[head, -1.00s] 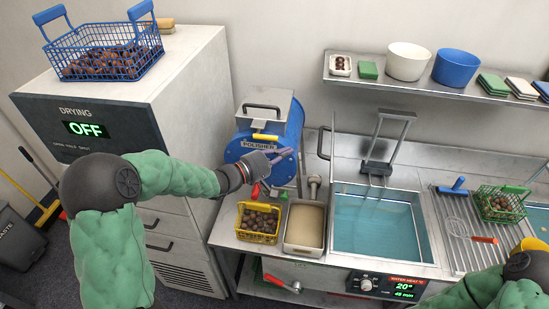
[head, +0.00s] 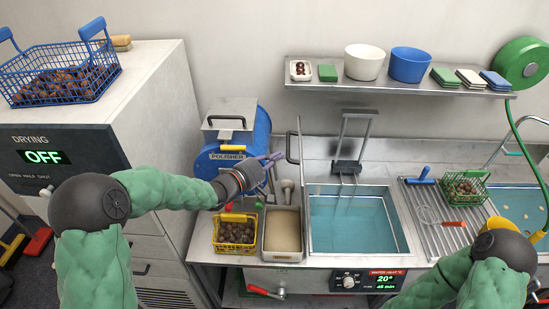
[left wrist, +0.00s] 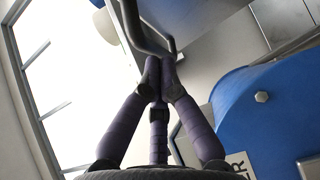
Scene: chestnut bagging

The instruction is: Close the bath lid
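The water bath (head: 402,240) is a steel basin of blue water in the counter, and it is open. Its lid (head: 303,170) stands upright at the bath's left edge, seen nearly edge-on, with a dark bar handle (head: 290,148) on its left face. My left gripper (head: 280,157) is just left of that handle, in front of the polisher, pointing right. In the left wrist view its purple fingertips (left wrist: 159,62) come together beside a grey bar handle (left wrist: 150,35); I cannot tell whether they touch it. Nothing is visibly held. My right gripper is out of view.
The blue polisher (head: 258,135) stands close behind my left gripper. A yellow basket of chestnuts (head: 235,246) and a tray (head: 283,252) are left of the bath. A metal frame (head: 348,165) rises behind the bath. A ribbed drainer (head: 428,232) with a whisk and green basket is right.

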